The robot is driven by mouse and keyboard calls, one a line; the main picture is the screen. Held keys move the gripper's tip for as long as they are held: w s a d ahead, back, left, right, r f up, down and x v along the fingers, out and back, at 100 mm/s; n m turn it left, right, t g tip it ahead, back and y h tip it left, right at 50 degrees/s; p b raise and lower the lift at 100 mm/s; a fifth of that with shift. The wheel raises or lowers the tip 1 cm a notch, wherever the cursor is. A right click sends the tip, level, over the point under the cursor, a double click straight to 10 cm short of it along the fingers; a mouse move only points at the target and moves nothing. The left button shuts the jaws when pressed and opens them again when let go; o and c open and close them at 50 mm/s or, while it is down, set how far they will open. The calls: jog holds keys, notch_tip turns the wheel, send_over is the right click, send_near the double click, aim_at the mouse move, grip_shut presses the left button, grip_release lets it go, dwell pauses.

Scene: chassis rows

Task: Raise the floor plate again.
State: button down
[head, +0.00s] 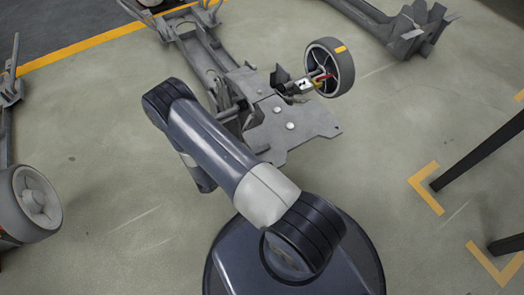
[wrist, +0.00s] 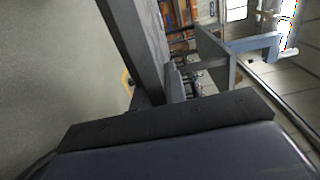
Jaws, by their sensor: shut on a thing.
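The floor plate (head: 297,132) is a flat grey sheet with round pale studs, at the near end of a grey chassis in the head view. My arm crosses in front of its left part in that view, and my fingertips are hidden there. In the wrist view a dark-edged part of my gripper (wrist: 165,122) fills the bottom, with a dark grey bar rising behind it. My gripper is shut, apparently on the floor plate, but the contact is hidden. I cannot tell how far the plate stands above the floor.
A wheel (head: 329,68) with an orange mark stands right of the plate. Another wheel (head: 36,203) is at the left edge, and a second grey frame (head: 410,30) lies at top right. Dark posts (head: 480,150) stand at right. Floor between the plate and posts is clear.

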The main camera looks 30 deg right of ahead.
jog(key=shift+w+r, duration=0.15)
jog(key=shift+r, duration=0.15)
jog(key=c, duration=1.8)
grip_release()
jog(key=o, duration=0.4)
jog(key=shift+c, duration=0.2)
jog(key=shift+f, duration=0.1)
jog(key=a+p, duration=0.1)
jog(key=a, duration=1)
jog(key=shift+s+p, duration=0.25)
jog(key=shift+p, duration=0.05)
jog(key=shift+d, duration=0.2)
jog(key=d+b, duration=0.1)
jog(key=d, duration=0.9)
jog(key=shift+w+d+b, duration=0.15)
jog(key=shift+d+b, duration=0.1)
jog(key=shift+b, duration=0.1)
jog(key=shift+f, duration=0.3)
jog(key=shift+r, duration=0.1)
